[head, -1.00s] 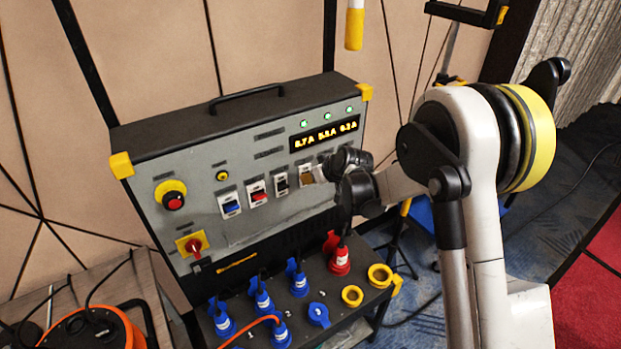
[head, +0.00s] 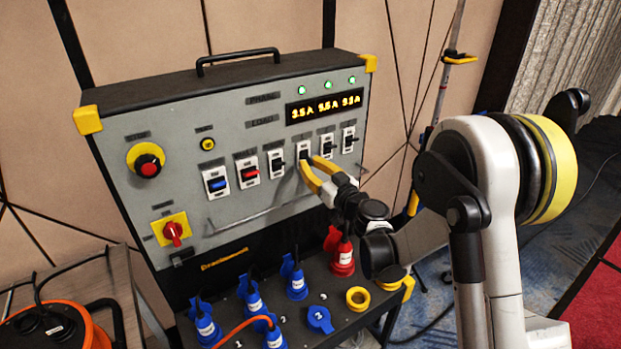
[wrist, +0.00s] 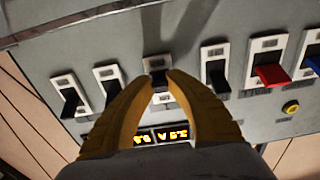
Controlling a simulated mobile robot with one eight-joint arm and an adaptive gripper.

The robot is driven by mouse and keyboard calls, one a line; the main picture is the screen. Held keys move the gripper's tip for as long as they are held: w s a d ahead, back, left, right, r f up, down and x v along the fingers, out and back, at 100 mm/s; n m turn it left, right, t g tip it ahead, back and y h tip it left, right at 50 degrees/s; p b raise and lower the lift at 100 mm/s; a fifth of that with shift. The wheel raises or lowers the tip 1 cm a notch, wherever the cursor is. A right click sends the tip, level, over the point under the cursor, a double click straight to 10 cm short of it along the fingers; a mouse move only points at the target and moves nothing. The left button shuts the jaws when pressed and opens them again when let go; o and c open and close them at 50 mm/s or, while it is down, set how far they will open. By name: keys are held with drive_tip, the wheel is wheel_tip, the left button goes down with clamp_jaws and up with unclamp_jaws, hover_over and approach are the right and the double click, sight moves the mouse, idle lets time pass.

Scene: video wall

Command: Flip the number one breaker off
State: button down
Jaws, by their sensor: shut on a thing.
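A row of breakers with white surrounds runs across the grey panel (head: 290,207). From left in the head view stand a blue-levered breaker (head: 216,183), a red-levered breaker (head: 249,172) and several black-levered ones. My gripper (head: 311,166) has its yellow fingers at the fourth breaker from the left (head: 304,152). In the wrist view, which is upside down, the fingertips (wrist: 161,84) close around this breaker's black lever (wrist: 157,75). The fingers partly hide the lever. I cannot read which breaker is number one.
A lit display (head: 325,106) sits above the breakers. A red stop button (head: 149,166) and red rotary switch (head: 173,232) are on the left of the panel. Several blue plugs (head: 253,296) and a red plug (head: 343,258) stand below. An orange cable reel (head: 55,328) lies lower left.

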drive_tip(key=shift+w+f+t+y+b, duration=0.1)
drive_tip(key=shift+f+t+y+b, duration=0.5)
drive_tip(key=shift+b, duration=0.65)
drive_tip(key=shift+r+t, duration=0.3)
drive_tip(key=c, duration=1.3)
unclamp_jaws()
drive_tip(key=v, duration=0.7)
drive_tip(key=shift+s, duration=0.2)
drive_tip(key=shift+d, duration=0.1)
